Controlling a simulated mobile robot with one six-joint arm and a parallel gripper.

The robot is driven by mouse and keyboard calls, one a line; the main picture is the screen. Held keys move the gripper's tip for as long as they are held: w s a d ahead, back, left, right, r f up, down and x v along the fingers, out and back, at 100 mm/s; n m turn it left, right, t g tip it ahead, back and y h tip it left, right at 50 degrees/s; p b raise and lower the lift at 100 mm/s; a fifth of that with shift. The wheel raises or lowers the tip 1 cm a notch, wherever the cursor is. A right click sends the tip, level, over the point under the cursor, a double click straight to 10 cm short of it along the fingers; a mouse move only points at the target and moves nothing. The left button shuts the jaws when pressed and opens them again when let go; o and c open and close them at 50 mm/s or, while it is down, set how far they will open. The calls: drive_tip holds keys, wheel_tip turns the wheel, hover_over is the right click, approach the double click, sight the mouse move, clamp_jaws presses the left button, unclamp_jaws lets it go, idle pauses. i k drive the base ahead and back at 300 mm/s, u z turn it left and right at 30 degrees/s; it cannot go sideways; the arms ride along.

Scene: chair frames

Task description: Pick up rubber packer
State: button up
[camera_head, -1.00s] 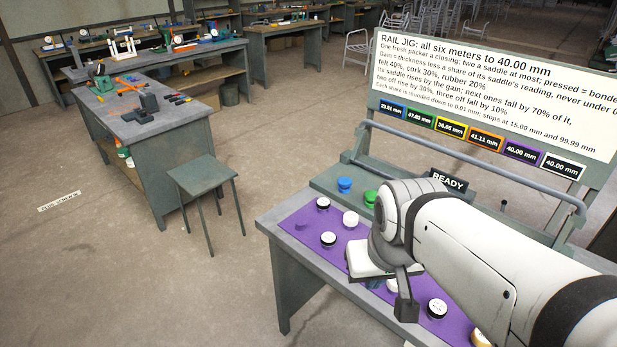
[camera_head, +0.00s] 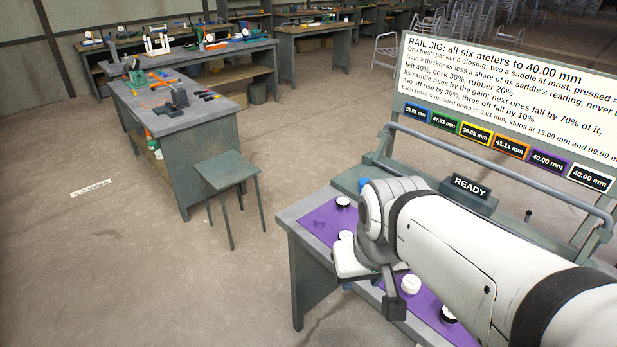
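Small round packers lie on the purple mat (camera_head: 317,222). A black one with a white top (camera_head: 343,202) is at the mat's far edge, and another (camera_head: 449,315) is near the front, partly behind my arm. A white-topped packer (camera_head: 346,236) sits just left of my wrist. A white packer (camera_head: 411,285) lies right of my gripper (camera_head: 393,303). Which are rubber cannot be read at this size. My gripper hangs over the mat, one dark finger showing; its opening and anything between its fingers are hidden.
The rail jig board (camera_head: 510,95) with its row of meters (camera_head: 497,141) stands behind the table, above a READY sign (camera_head: 470,187). A grey rail (camera_head: 500,172) crosses in front of it.

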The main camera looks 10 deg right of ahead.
sight(343, 203)
drive_tip(key=u, duration=1.75)
drive_tip(key=i, duration=2.2)
drive_tip(key=z, duration=0.3)
drive_tip(key=k, duration=0.1)
drive_tip(key=z, duration=3.25)
drive_tip(key=i, duration=0.95)
drive_tip(key=z, duration=0.05)
